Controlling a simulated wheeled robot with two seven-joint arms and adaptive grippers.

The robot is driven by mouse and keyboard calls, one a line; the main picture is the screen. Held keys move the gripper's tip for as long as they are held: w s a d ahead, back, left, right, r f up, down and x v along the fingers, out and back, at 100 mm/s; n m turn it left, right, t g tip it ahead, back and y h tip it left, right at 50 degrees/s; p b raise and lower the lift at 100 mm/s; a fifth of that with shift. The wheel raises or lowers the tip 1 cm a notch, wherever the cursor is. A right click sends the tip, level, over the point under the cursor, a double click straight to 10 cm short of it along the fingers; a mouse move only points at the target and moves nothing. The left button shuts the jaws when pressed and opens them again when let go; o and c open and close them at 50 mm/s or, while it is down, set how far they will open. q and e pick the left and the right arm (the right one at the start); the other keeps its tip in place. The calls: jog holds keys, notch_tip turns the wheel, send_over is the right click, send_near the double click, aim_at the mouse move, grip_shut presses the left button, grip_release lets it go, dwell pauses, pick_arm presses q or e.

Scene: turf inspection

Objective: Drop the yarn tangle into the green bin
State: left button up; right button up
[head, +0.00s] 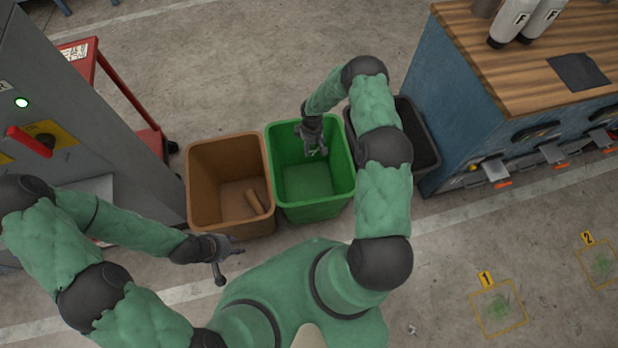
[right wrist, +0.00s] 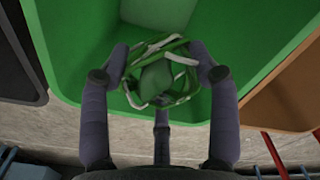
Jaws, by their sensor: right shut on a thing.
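The yarn tangle (right wrist: 158,92) is a loose ball of green and white strands, held between the fingers of my right gripper (right wrist: 160,80). In the head view my right gripper (head: 316,150) points down over the green bin (head: 316,212), inside its rim outline near the upper right. In the right wrist view the green bin's wall (right wrist: 75,45) lies behind the tangle. In the head view the tangle is mostly hidden by the gripper. My left gripper (head: 226,264) is open and empty, in front of the brown bin.
A grey machine (head: 90,110) is at left, a wood-topped blue cabinet (head: 440,100) at right.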

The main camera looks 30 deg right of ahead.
jog(key=shift+f, duration=0.15)
jog(key=o, duration=1.1)
notch_tip(320, 180, up, 12)
dwell(0.4)
